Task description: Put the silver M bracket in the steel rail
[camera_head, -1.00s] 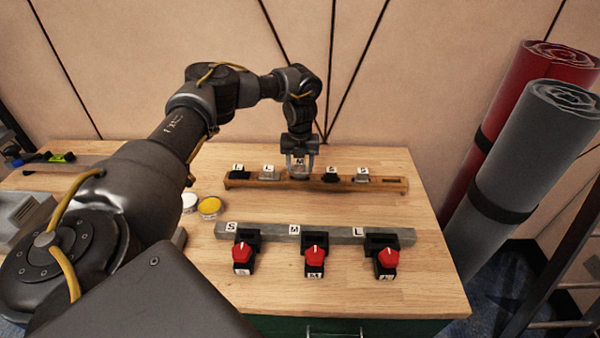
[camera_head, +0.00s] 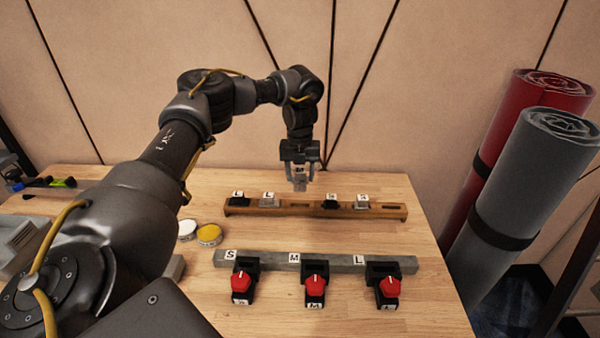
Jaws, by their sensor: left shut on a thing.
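My left gripper (camera_head: 300,178) is shut on the silver M bracket (camera_head: 300,184) and holds it above the wooden rack (camera_head: 290,208). The fingers cover much of the bracket. In the rack stand a black L bracket (camera_head: 238,200), a silver L bracket (camera_head: 268,201), a black S bracket (camera_head: 331,203) and a silver S bracket (camera_head: 361,203). The steel rail (camera_head: 338,262) lies nearer to me, with labels S (camera_head: 230,255), M (camera_head: 294,259) and L (camera_head: 359,260) on it. My right gripper is not in view.
Three black clamps with red knobs sit along the rail's front: left (camera_head: 241,284), middle (camera_head: 314,285), right (camera_head: 389,288). Yellow (camera_head: 209,234) and white (camera_head: 187,230) round pots stand left of the rail. Rolled mats (camera_head: 530,180) stand right of the table. The table between rack and rail is clear.

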